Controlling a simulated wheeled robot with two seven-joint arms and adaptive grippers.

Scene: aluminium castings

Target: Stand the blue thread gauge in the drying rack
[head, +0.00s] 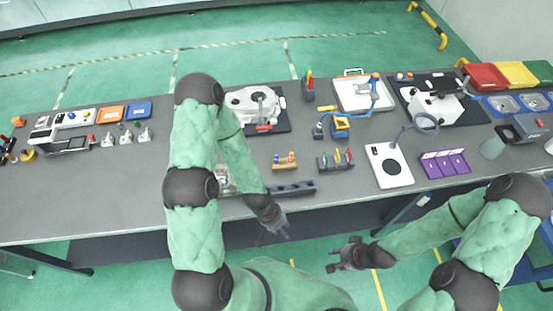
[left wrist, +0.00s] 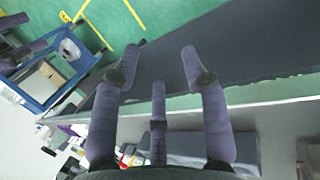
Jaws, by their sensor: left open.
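I cannot single out the blue thread gauge for certain at this size. A dark rack (head: 336,163) with green, red and orange upright handles stands near the middle of the table. A long dark bar with round recesses (head: 293,189) lies by the front edge; which of the two is the drying rack I cannot tell. My left gripper (head: 280,231) is in front of the table edge, near the bar. In the left wrist view its fingers (left wrist: 158,65) are spread, with nothing between them. My right gripper (head: 343,257) hangs in front of the table, its finger opening unclear.
A small wooden stand (head: 285,161) is behind the bar. A white plate device (head: 389,165) and a purple tray (head: 445,163) stand to the right. My left arm hides part of the table. Grey tabletop left of my arm is mostly clear at the front.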

